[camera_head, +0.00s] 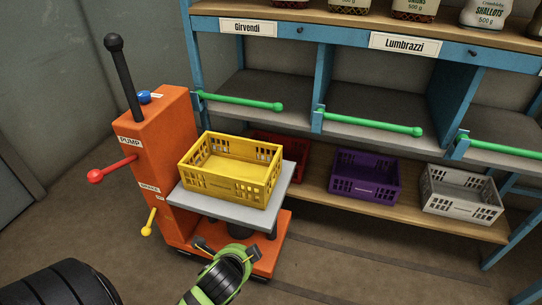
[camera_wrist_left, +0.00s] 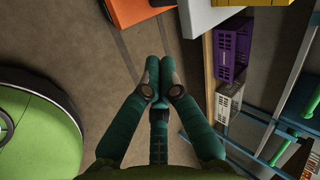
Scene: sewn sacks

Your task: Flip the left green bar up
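The left green bar (camera_head: 240,102) runs roughly level across the front of the left upper shelf compartment, below the Girvendi label. Its round knob end is at the right. The middle (camera_head: 375,123) and right (camera_head: 500,145) green bars cross the neighbouring compartments the same way. In the left wrist view, my left gripper (camera_wrist_left: 159,65) has its teal fingers drawn together with nothing visible between them. It is apart from the shelf. My left arm shows low in the head view, below the bars; its fingers are not clear there. My right gripper is not in view.
An orange pump lift (camera_head: 165,120) carries a yellow crate (camera_head: 232,190) on its grey platform (camera_head: 285,185), just below the left bar. Red, purple (camera_head: 362,182) and grey (camera_head: 458,205) crates stand on the low shelf. Bags stand on the top shelf. Floor in front is clear.

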